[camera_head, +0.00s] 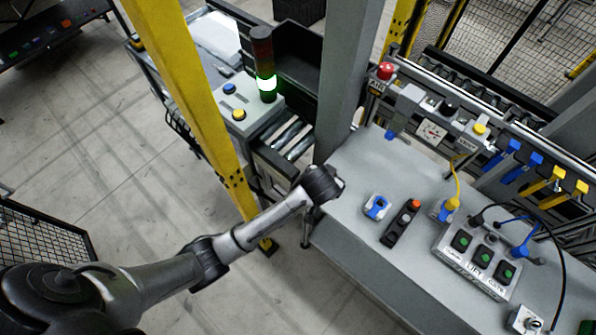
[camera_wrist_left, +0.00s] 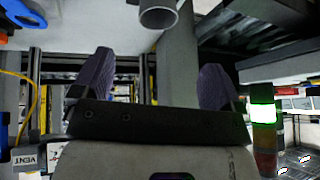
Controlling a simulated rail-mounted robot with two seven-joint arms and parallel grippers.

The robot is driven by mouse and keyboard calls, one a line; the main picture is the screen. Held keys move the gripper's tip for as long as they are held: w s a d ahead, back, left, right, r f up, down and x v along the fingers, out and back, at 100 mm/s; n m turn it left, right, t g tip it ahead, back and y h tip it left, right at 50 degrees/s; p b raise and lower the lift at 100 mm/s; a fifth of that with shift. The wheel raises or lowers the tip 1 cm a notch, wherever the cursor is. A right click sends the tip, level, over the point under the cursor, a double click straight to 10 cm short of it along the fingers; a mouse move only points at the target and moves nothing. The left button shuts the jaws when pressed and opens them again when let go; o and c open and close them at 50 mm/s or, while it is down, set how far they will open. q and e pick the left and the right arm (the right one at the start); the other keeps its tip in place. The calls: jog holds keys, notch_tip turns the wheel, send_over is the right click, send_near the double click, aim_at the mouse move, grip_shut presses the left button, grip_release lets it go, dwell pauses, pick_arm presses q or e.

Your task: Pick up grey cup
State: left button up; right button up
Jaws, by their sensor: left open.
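A grey cup (camera_wrist_left: 158,16) shows at the top edge of the left wrist view, its round rim facing down in that picture and its far end cut off by the frame. My left gripper (camera_wrist_left: 157,68) is open, its two dark fingers wide apart with nothing between them. The cup lies beyond the fingertips, roughly in line with the gap, and is apart from them. In the head view my left gripper (camera_head: 324,184) is at the left edge of the grey worktable (camera_head: 365,252). I cannot clearly make out the cup there; the wrist may hide it. My right gripper is not in view.
On the table are a blue-and-white part (camera_head: 376,206), a black device with an orange button (camera_head: 402,222) and a box of green buttons (camera_head: 478,262) with cables. A grey post (camera_head: 345,80) and a yellow post (camera_head: 185,75) stand near my left arm. A lit signal tower (camera_head: 264,65) stands behind.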

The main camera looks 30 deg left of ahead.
pick_arm(q)
jog(key=w+f+n, duration=0.1)
jog(key=f, duration=0.1)
jog(key=w+a+f+n, duration=0.1)
jog(key=w+f, duration=0.1)
jog(key=f, duration=0.1)
jog(key=w+f, duration=0.1)
jog(key=f, duration=0.1)
jog(key=shift+w+a+f+n+b, duration=0.2)
jog(key=shift+w+n+b, duration=0.1)
jog(key=shift+w+n, duration=0.1)
jog(key=shift+s+d+x, duration=0.1)
jog(key=shift+x, duration=1.2)
jog(key=shift+s+d+x, duration=0.1)
jog(key=shift+d+x, duration=0.05)
jog(key=shift+x, duration=1.1)
jog(key=shift+f, duration=0.2)
jog(key=shift+c, duration=0.3)
jog(key=c, duration=0.9)
